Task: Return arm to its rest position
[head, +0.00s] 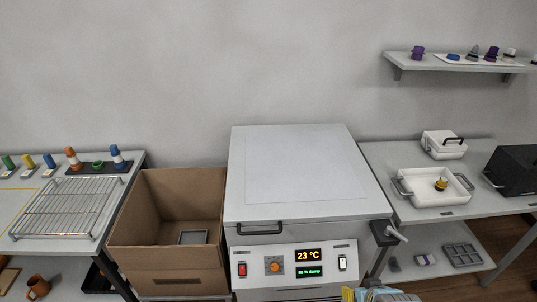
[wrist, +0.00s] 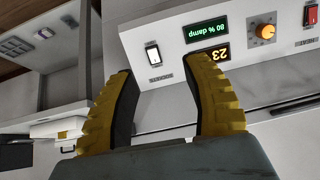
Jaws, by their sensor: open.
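My gripper (wrist: 160,68) shows in the wrist view with its two yellow ribbed fingers apart and nothing between them. The white machine's front panel (wrist: 165,100) lies beyond the fingertips, with a white switch, a green display, an orange knob and a red switch. In the head view the machine (head: 300,180) stands in the middle with its lid down. Its displays read 23 °C and 80 % damp. Only a small part of my arm's end shows at the bottom edge of the head view, in front of the machine.
An open cardboard box (head: 165,255) stands left of the machine with a small grey tray (head: 193,237) inside. A wire rack (head: 68,208) lies on the left table. A white tray (head: 420,200) holding a small yellow-and-dark item is on the right table. A wall shelf (head: 450,66) hangs above.

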